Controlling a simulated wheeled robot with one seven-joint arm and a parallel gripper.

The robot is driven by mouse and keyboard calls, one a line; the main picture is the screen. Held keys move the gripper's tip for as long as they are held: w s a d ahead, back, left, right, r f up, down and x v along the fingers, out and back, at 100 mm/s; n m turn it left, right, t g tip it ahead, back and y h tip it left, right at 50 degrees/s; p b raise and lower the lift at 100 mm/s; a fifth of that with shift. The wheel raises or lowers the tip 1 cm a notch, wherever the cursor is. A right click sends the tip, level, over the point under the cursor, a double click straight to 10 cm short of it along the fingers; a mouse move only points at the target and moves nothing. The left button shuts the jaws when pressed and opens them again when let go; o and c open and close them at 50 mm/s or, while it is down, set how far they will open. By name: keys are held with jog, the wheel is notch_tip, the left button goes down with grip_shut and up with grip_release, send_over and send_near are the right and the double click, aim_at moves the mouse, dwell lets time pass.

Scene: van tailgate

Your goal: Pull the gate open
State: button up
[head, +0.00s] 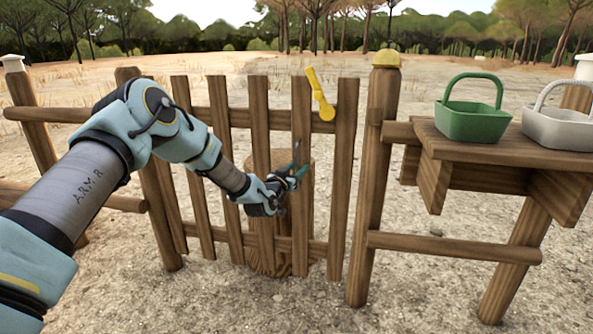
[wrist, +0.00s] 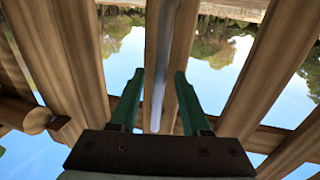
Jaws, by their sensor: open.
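The slatted wooden gate (head: 258,100) stands between two posts, roughly in line with the fence. A yellow latch lever (head: 319,94) is near the top of its right side, tilted. My gripper (head: 297,172) is in front of the gate's middle right slats, at about mid height. In the wrist view my gripper (wrist: 159,76) is open, with its green fingers apart. A thin grey bar (wrist: 161,50), which looks like a pull handle, runs between the fingers in front of a slat. I cannot tell whether either finger touches it. My arm hides part of the gate's left side.
The right gate post (head: 376,190) has a yellow cap. A wooden shelf (head: 470,148) to its right holds a green basket (head: 472,122) and a white basket (head: 560,128). A wooden stump (head: 270,262) stands behind the gate. Ground in front of the gate is clear.

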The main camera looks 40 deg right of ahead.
grip_shut()
dwell(0.4)
dwell(1.1)
